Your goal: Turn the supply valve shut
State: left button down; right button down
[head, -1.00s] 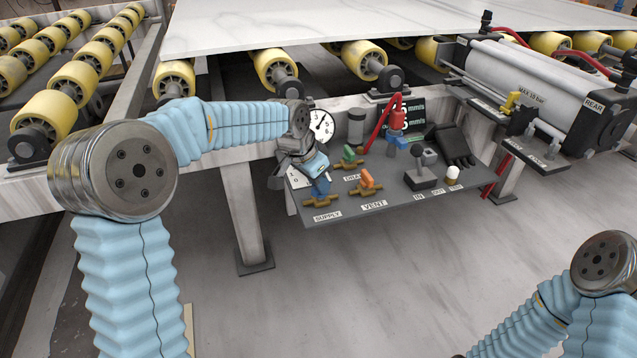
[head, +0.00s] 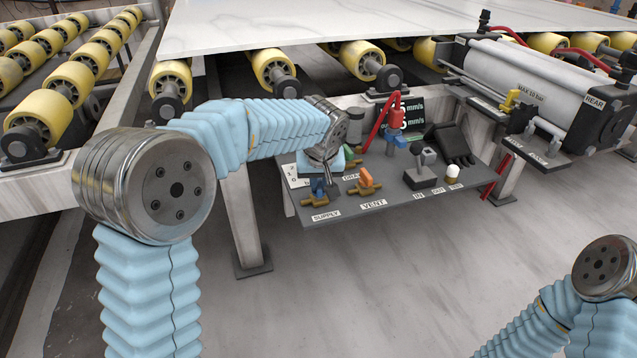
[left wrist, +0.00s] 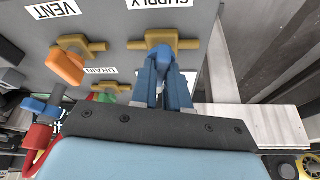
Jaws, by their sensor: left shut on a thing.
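The supply valve is a brass body (head: 320,196) with a blue handle (head: 318,187), at the front left corner of the grey panel (head: 345,211), behind the SUPPLY label. My left gripper (head: 327,176) reaches down onto it from above and partly hides the handle. In the left wrist view, the fingers (left wrist: 163,92) are shut on the blue handle (left wrist: 164,58), and the brass body (left wrist: 186,44) shows just beyond. The handle's exact angle is hard to read behind the fingers. My right gripper is out of the picture; only part of that arm shows at lower right.
The vent valve's orange handle (head: 366,179) is close on the right. The drain valve's green handle (left wrist: 104,97) sits behind, partly hidden. Yellow rollers and a white slab (head: 380,25) lie behind.

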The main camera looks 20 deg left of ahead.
pick_arm(q)
jog(key=shift+n+y, duration=0.6)
jog(key=shift+n, duration=0.7)
jog(key=shift+n+g, duration=0.3)
jog(key=c, duration=1.1)
grip_release()
jog(key=shift+d, duration=0.1)
jog(key=p+v, duration=0.1)
jog(key=v, duration=1.2)
jog(key=shift+s+r, duration=0.1)
jog(key=shift+r, duration=0.25)
